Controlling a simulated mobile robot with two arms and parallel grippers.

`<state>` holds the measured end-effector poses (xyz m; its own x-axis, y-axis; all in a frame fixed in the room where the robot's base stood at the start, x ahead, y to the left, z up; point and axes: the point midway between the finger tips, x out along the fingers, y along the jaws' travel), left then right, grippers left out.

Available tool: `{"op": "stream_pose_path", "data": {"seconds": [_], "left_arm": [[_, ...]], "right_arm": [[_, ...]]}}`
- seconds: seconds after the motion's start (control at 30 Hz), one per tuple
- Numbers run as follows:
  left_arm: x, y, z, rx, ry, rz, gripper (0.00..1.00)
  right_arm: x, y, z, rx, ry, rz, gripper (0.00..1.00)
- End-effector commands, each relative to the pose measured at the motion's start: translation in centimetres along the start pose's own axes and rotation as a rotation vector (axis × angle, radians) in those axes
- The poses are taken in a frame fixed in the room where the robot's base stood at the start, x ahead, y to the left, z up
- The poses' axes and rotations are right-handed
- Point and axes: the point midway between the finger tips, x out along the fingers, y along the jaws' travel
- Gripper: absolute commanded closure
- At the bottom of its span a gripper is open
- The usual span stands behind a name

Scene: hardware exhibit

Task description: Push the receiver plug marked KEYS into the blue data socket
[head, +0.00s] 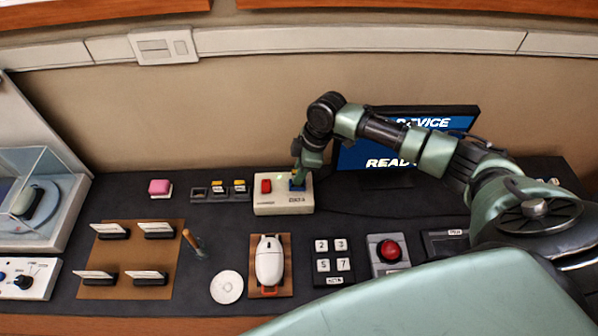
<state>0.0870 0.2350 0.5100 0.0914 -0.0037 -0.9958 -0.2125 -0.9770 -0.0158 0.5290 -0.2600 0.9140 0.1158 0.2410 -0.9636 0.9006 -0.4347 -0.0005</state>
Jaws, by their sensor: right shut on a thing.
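A white socket box (270,206) stands at the back middle of the counter, with a red part (266,186) on its left and a blue data socket (298,187) on its right. My right gripper (297,178) reaches down over the blue socket, pointing downward. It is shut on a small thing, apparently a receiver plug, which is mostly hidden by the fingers. I cannot read any KEYS mark, nor tell how deep the plug sits. A dark holder (220,198) left of the box carries two yellow-marked plugs; its left slot looks empty. My left gripper is out of view.
A monitor (375,155) behind my right arm shows "DEVICE" and "READ…", partly covered. In front are a white mouse (269,260), a keypad (330,262), a red button (389,251) and a white disc (227,287). A pink block (159,187) sits further left.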

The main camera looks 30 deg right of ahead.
Motion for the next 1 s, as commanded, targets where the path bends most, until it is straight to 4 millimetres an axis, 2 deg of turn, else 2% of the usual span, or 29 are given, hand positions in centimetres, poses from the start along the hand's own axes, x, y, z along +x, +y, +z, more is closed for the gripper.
{"op": "stream_pose_path", "data": {"seconds": [0.9,0.93,1.0], "left_arm": [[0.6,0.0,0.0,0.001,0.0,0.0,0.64],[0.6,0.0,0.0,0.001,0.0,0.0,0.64],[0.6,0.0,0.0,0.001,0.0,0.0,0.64]], "right_arm": [[1.1,0.0,0.3,0.0,0.0,0.0,1.0],[1.1,0.0,0.3,0.0,0.0,0.0,0.78],[1.1,0.0,0.3,0.0,0.0,0.0,0.61]]}}
